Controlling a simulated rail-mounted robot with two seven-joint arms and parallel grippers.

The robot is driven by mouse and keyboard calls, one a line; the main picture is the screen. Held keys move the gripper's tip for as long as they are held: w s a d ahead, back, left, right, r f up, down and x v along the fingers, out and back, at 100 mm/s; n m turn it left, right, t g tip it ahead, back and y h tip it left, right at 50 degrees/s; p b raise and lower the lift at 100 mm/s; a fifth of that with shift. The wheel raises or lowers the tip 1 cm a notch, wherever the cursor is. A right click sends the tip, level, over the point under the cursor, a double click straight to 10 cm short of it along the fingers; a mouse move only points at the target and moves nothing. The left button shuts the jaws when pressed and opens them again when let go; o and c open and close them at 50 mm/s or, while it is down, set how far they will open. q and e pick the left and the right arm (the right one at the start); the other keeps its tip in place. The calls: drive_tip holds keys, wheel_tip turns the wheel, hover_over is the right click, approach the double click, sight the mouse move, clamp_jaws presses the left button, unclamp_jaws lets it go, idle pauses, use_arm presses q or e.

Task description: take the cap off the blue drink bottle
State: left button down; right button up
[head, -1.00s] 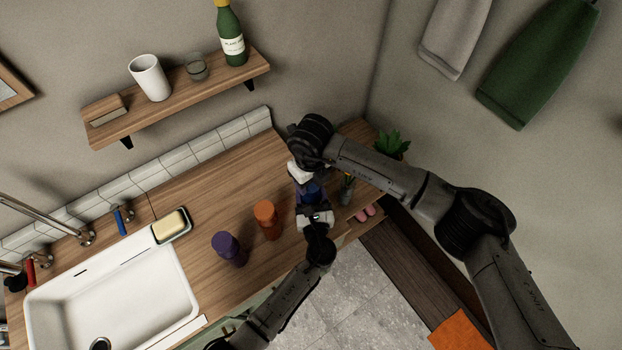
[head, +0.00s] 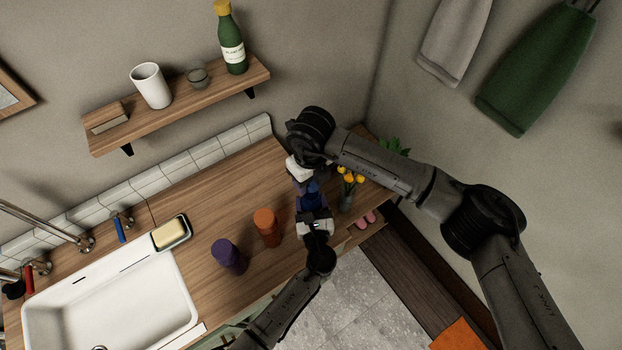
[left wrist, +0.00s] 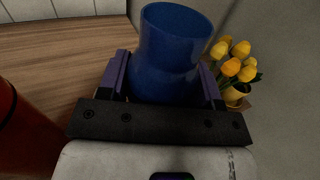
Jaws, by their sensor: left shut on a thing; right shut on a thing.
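The blue drink bottle (head: 312,203) is between my two grippers over the right end of the counter. My left gripper (head: 314,214) is shut around its body from the front. In the left wrist view the bottle (left wrist: 175,55) stands between the fingers, and its round top rim shows with no cap on it. My right gripper (head: 304,182) is just behind and above the bottle, apart from its rim. It is shut on the cap, which its fingers and hand mostly hide.
An orange container (head: 267,228) and a purple container (head: 228,256) stand left of my left gripper. Yellow tulips (head: 350,175) in a pot stand close at right. The sink (head: 60,300) is at left. A wall shelf (head: 180,105) is above.

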use_arm(q)
drive_tip(key=shift+c, duration=1)
unclamp_jaws()
